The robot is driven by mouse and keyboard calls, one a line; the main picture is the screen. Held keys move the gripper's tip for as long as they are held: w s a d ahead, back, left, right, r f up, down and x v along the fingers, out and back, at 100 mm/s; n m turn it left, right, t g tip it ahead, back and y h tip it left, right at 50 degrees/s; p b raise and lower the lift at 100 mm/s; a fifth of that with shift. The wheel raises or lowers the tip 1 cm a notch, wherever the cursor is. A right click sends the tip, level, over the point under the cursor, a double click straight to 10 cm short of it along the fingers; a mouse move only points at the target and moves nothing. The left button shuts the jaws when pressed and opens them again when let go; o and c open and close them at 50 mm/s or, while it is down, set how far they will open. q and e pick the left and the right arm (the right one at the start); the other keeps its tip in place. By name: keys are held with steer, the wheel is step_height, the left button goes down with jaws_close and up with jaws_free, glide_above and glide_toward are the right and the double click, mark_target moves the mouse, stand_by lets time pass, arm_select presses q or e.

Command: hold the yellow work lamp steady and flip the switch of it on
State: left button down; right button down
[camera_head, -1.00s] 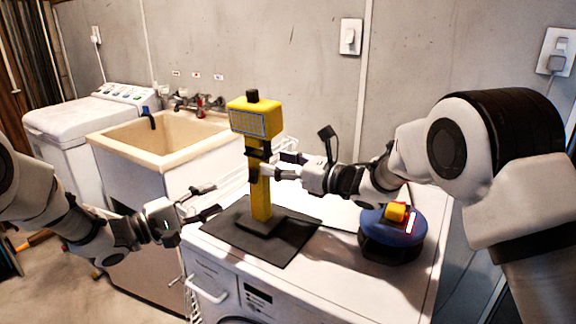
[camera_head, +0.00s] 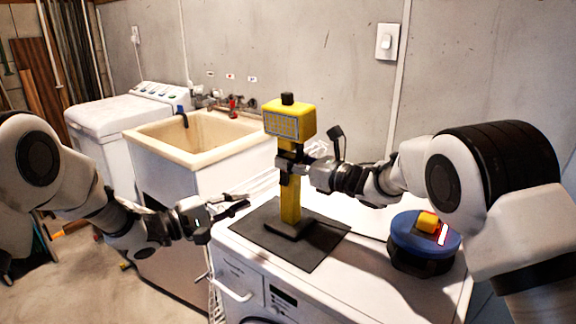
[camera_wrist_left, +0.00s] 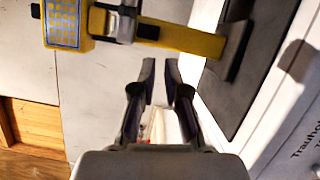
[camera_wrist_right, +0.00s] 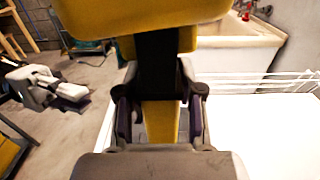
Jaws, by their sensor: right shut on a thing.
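The yellow work lamp (camera_head: 291,205) stands upright on a dark mat (camera_head: 262,240) on top of the white washing machine. Its lamp head with a grid panel (camera_head: 282,126) faces the front, and a black knob (camera_head: 287,98) sits on top. My right gripper (camera_head: 288,166) is shut on the lamp's post below the head; the right wrist view shows the fingers on both sides of the yellow post (camera_wrist_right: 160,122). My left gripper (camera_head: 228,218) is apart from the lamp, to its left and lower. In the left wrist view its fingers (camera_wrist_left: 162,82) are open and empty, with the lamp beyond them.
A blue-topped round device (camera_head: 424,240) with a yellow part stands right of the mat on the washing machine. A beige sink (camera_head: 205,145) and a white washer (camera_head: 110,115) are behind at left. A white wire rack (camera_head: 262,183) is beside the machine.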

arm_select(q)
steer(key=f, duration=0.1)
steer(key=f+n+y, duration=0.1)
steer(key=f, duration=0.1)
steer(key=f+n+y, duration=0.1)
steer(key=f, duration=0.1)
steer(key=shift+a, duration=0.35)
steer(key=s+r+n+y, duration=0.1)
steer(key=s+r+y, duration=0.3)
steer(key=y, duration=0.1)
steer(key=m, duration=0.1)
glide_toward(282, 184)
steer(key=d+v, duration=0.1)
steer(key=v, duration=0.6)
steer(key=shift+s+a+f, duration=0.1)
steer(key=shift+s+a, duration=0.05)
steer(key=shift+a, duration=0.05)
steer(key=x, duration=1.4)
steer(key=shift+a, duration=0.15)
steer(key=shift+t, duration=0.3)
